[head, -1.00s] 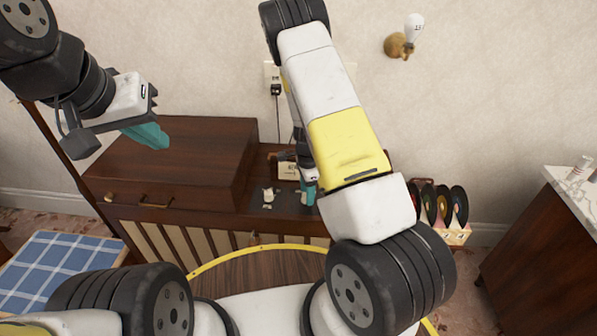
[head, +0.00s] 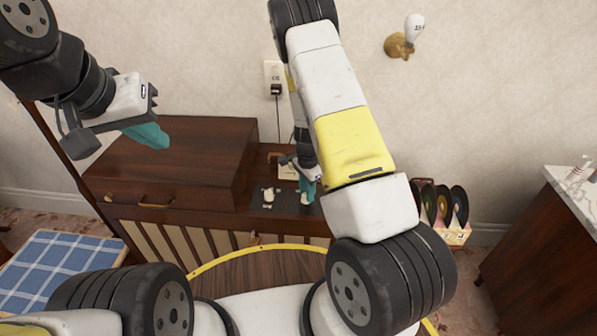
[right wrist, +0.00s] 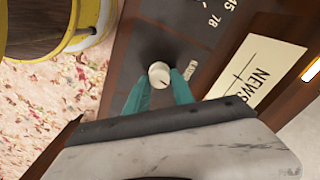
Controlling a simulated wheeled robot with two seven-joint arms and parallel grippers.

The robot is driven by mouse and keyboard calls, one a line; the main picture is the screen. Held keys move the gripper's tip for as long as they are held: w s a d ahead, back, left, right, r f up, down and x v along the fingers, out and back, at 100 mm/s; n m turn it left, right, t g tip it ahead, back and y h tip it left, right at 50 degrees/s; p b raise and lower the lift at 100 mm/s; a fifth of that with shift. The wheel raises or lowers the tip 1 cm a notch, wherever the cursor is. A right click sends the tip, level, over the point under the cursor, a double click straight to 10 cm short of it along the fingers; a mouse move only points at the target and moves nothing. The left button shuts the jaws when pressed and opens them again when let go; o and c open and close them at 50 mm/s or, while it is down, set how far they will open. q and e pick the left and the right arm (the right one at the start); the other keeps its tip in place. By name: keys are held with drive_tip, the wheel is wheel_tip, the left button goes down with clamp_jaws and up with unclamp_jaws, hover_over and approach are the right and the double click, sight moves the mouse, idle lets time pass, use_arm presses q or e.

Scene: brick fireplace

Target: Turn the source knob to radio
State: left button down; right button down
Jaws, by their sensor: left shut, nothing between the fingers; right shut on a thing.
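A wooden record player cabinet (head: 190,218) stands against the wall, with a dark control panel on its right part. A cream knob (head: 268,193) on the panel is clear of my grippers. My right gripper (head: 306,190) is down at the panel, to the right of that knob. In the right wrist view its teal fingertips (right wrist: 160,84) are shut on a round cream knob (right wrist: 159,75) with a dark pointer line. A small label beside this knob is partly covered and unreadable. My left gripper (head: 150,134) is shut and empty, raised above the closed lid at the left.
A card reading "NEWS" (right wrist: 262,76) lies beside the panel. Records in a rack (head: 445,208) stand right of the cabinet. A marble-topped cabinet (head: 560,225) is at far right, and a blue checked cloth (head: 55,270) at lower left.

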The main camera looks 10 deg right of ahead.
drive_tip(key=n, duration=0.4)
drive_tip(key=shift+n, duration=0.3)
drive_tip(key=n, duration=0.4)
drive_tip(key=shift+w, duration=0.1)
idle(0.4)
drive_tip(key=c, duration=1.1)
unclamp_jaws()
drive_tip(key=shift+r, duration=3.9)
